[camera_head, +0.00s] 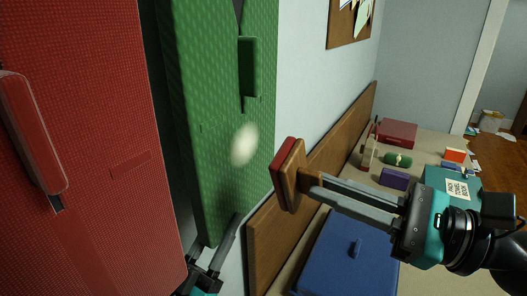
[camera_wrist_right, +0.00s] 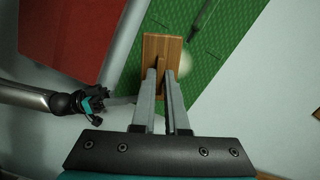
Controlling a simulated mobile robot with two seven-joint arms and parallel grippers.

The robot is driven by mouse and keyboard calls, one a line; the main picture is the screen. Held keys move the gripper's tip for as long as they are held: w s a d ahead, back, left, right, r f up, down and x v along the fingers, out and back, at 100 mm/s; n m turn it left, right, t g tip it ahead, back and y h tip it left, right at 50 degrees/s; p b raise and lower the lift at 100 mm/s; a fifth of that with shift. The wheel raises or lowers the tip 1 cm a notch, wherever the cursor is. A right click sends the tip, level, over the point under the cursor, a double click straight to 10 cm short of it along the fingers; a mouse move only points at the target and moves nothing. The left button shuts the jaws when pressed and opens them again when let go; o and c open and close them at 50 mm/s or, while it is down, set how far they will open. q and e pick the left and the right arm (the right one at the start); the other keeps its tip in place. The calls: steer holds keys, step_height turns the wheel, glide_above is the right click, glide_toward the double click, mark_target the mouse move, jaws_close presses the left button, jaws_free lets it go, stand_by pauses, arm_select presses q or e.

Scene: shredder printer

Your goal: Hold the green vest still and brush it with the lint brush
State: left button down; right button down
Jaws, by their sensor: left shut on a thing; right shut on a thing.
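The green vest (camera_head: 215,75) hangs left of centre in the head view, with a pale fuzzy patch (camera_head: 244,145) on its front. My left gripper (camera_head: 217,238) is shut on the vest's lower edge. My right gripper (camera_head: 312,187) is shut on the wooden handle of the lint brush (camera_head: 287,174). The brush's red pad faces the vest, to the right of and below the pale patch. A gap seems to separate pad and vest. In the right wrist view the brush's wooden back (camera_wrist_right: 158,45) covers part of the vest (camera_wrist_right: 215,60), and the patch shows beside it.
A red garment (camera_head: 85,130) hangs close on the left. Below right, a table (camera_head: 415,158) with a wooden back panel (camera_head: 262,240) holds a blue item (camera_head: 350,245), a teal book (camera_head: 440,182), a purple box (camera_head: 394,179), a green roll (camera_head: 397,160) and a red box (camera_head: 397,133).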

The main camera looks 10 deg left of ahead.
mark_target(300, 182)
stand_by(0.3)
steer(key=shift+x, duration=1.3)
steer(key=shift+w+a+f, duration=0.1)
steer(key=shift+a, duration=0.05)
steer(key=shift+f+x, duration=0.2)
steer(key=shift+x, duration=1.65)
steer(key=shift+x, duration=1.1)
steer(key=shift+w+f, duration=0.1)
steer(key=shift+w, duration=0.1)
